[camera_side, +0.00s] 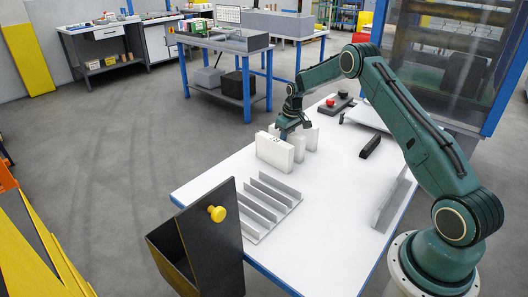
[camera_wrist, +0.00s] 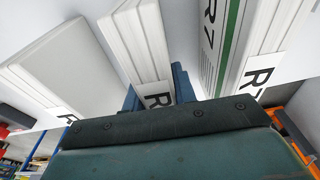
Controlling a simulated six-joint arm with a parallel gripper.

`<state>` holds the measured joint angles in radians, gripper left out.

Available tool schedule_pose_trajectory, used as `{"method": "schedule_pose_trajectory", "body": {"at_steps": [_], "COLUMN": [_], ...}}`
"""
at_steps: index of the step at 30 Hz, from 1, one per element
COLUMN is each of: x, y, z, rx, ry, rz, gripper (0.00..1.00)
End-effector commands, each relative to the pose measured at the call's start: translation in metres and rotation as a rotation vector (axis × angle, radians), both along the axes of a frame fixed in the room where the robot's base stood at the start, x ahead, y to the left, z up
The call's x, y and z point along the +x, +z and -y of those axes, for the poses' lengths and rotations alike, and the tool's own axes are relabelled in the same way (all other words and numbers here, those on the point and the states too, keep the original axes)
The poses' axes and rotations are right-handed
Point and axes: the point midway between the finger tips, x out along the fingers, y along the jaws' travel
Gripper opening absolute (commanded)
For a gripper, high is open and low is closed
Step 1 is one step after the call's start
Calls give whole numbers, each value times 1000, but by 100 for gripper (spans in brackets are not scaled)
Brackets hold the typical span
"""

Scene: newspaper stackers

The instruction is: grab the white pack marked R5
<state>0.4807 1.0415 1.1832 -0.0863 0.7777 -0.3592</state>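Several white packs stand upright on the white table. In the side view, a front pack (camera_side: 273,152), a middle one (camera_side: 299,146) and a back one (camera_side: 312,137) stand close together. My gripper (camera_side: 290,133) is down among them. In the wrist view, my gripper's dark blue fingers (camera_wrist: 157,90) stand on both sides of the middle pack (camera_wrist: 140,35); whether they press on it is not clear. Its label shows an R, with the number hidden by my gripper. The right pack (camera_wrist: 240,45) has a green stripe and reads R7. The left pack (camera_wrist: 70,62) has a mostly hidden label.
A grey slotted rack (camera_side: 268,207) lies on the table in front of the packs. A dark bin with a yellow knob (camera_side: 217,213) stands at the table's front left. A black bar (camera_side: 370,146) and a red button (camera_side: 330,102) lie toward the back right.

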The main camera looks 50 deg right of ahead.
Motion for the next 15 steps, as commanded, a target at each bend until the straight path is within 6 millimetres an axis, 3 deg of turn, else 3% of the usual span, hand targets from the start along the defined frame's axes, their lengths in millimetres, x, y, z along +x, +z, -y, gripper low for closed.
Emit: {"method": "schedule_pose_trajectory", "body": {"at_steps": [15], "x": [1], "y": [11], "z": [0], "rx": [-1], "ry": [1], "rz": [3], "gripper": [0]}}
